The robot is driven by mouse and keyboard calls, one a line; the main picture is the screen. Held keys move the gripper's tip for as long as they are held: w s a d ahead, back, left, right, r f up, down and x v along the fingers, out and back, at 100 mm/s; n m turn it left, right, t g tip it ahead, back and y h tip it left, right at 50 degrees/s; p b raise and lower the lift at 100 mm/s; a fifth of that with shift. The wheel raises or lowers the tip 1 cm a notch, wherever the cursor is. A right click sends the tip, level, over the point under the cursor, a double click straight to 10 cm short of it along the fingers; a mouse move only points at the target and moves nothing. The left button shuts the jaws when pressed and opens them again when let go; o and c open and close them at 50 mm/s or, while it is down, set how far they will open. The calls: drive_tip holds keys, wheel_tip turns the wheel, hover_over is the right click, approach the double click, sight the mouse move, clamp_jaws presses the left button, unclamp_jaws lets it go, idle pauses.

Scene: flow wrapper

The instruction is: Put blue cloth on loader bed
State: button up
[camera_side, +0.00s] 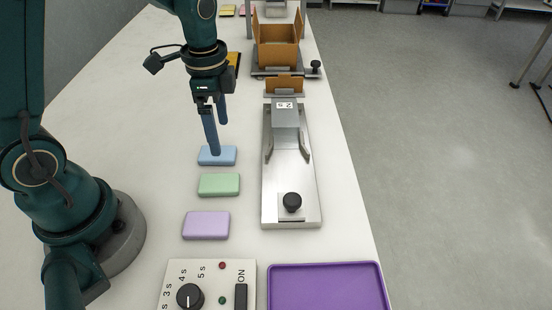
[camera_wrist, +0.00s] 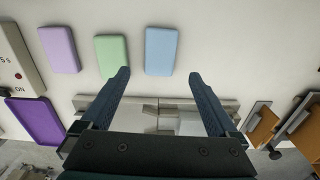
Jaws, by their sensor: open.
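The blue cloth (camera_side: 229,157) lies flat on the white table, first beyond the green one in the side view. In the wrist view the blue cloth (camera_wrist: 161,51) lies ahead of and between the fingertips, with nothing gripping it. My gripper (camera_side: 217,138) is open and empty, its fingers pointing down by the blue cloth; it also shows in the wrist view (camera_wrist: 159,76). I cannot tell whether a fingertip touches the cloth. The loader bed (camera_side: 279,180) is a long grey metal plate to the right of the cloths, bare at its middle, with a black knob at its near end.
A green cloth (camera_side: 219,185) and a lilac cloth (camera_side: 206,225) lie in line nearer the camera. A control box (camera_side: 210,283) and a purple tray (camera_side: 327,287) are at the front. An open cardboard box (camera_side: 277,53) stands beyond the loader bed.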

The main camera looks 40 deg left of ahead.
drive_tip(key=shift+s+f, duration=0.1)
drive_tip(key=shift+f, duration=2.5)
drive_tip(key=shift+r, duration=0.1)
clamp_jaws()
